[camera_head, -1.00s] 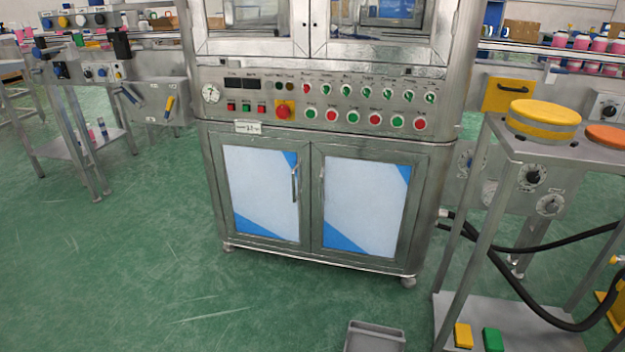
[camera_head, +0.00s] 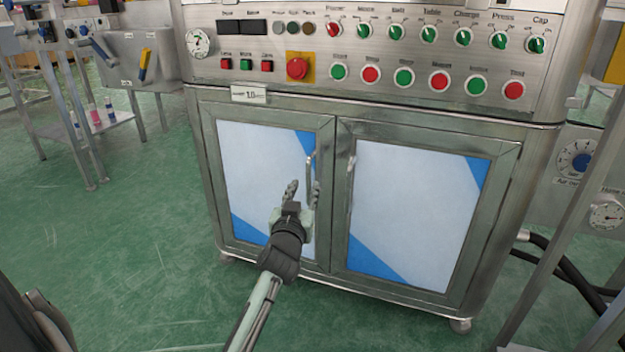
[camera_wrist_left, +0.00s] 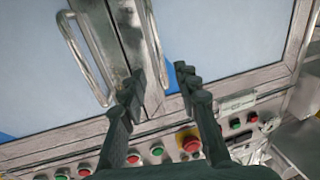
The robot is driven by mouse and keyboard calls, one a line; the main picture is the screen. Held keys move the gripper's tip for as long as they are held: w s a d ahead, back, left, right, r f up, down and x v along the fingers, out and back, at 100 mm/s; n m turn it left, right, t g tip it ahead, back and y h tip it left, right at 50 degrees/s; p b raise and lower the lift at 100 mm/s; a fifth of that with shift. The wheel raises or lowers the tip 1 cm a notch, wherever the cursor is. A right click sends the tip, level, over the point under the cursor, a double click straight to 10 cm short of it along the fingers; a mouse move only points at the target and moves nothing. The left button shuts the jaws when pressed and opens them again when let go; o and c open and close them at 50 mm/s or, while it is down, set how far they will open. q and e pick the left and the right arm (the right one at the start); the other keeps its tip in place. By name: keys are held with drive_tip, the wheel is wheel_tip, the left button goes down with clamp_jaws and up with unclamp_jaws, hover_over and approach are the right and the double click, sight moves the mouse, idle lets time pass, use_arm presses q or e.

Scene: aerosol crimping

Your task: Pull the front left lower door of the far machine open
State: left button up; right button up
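The front left lower door (camera_head: 262,165) of the steel machine is closed. It has a pale blue-white panel with blue corners and an upright metal handle (camera_head: 309,175) near its right edge. My left gripper (camera_head: 304,188) is at this handle with its fingers apart. In the left wrist view, which is turned nearly upside down, the handle (camera_wrist_left: 151,35) lies between the open fingers (camera_wrist_left: 160,78). I cannot tell whether they touch it. My right gripper is not in view.
The right lower door (camera_head: 420,215) is closed, its handle (camera_head: 350,178) close beside. A control panel (camera_head: 380,60) with buttons and knobs sits above the doors. Green floor (camera_head: 130,250) is free in front and left. Black hoses (camera_head: 570,265) and a metal stand are at the right.

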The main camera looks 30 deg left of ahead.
sight(308, 177)
use_arm(q)
drive_tip(key=b+x, duration=0.1)
drive_tip(key=x, duration=0.5)
drive_tip(key=shift+w+a, duration=0.2)
drive_tip(key=shift+w, duration=0.2)
drive_tip(key=shift+c, duration=0.6)
clamp_jaws()
